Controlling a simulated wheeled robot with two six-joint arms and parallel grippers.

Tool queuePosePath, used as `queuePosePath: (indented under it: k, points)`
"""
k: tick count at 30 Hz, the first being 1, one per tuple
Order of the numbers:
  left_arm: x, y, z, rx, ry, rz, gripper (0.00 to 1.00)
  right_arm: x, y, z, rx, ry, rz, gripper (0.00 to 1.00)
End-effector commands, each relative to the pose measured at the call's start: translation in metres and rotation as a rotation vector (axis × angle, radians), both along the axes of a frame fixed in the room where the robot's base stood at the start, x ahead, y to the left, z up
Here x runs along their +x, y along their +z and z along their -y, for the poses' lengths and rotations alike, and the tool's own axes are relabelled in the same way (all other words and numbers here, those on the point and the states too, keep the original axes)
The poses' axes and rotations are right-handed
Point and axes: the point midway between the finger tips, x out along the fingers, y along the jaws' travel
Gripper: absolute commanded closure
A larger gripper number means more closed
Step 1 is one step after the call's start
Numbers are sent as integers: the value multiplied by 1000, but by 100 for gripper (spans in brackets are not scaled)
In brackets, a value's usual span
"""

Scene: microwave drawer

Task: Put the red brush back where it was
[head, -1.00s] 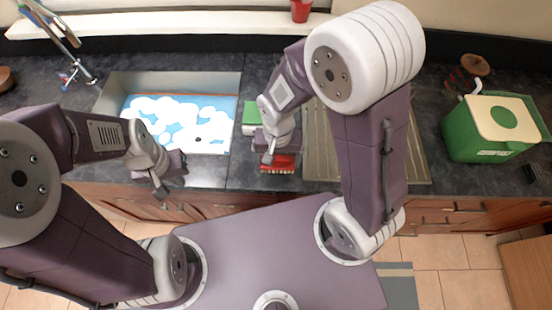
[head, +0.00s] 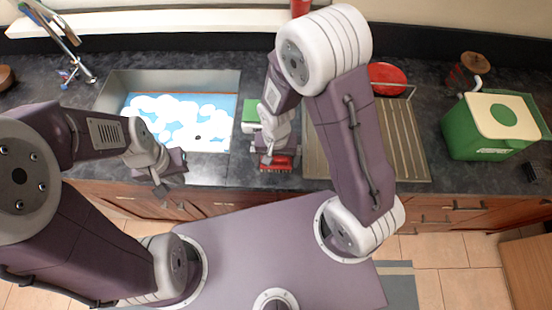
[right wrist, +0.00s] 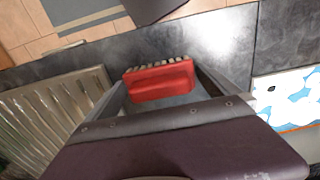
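The red brush (head: 281,163) lies on the dark counter near its front edge, right of the sink. My right gripper (head: 268,160) is over it and hides part of it in the head view. In the right wrist view the brush (right wrist: 160,82), with pale bristles along its far side, sits between my spread right fingers (right wrist: 161,80). The fingertips are close to its two ends; I cannot tell whether they touch it. My left gripper (head: 163,185) hangs in front of the sink, away from the brush; its finger opening is unclear.
The sink (head: 170,80) holds blue water with white foam. A green-and-white sponge-like block (head: 251,112) lies behind the brush. A ribbed drainer (head: 400,140) is to the right, with a red bowl (head: 388,76) behind it. A green bin (head: 490,128) stands farther right.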

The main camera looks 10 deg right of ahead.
Motion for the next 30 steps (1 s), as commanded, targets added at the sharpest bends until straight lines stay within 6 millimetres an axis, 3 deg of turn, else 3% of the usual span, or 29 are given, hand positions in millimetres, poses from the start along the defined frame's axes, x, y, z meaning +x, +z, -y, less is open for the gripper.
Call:
queuePosePath:
  k: [10,21,25,30]
  points:
    - [0,3,0,0,0,0,100,1,12,0,1,0,2,0]
    - [0,6,0,0,0,0,100,2,94,-1,2,0,7,0]
    - [0,7,0,0,0,0,100,1,114,0,2,0,5,0]
    - [0,7,0,0,0,0,100,0,124,0,0,0,0,0]
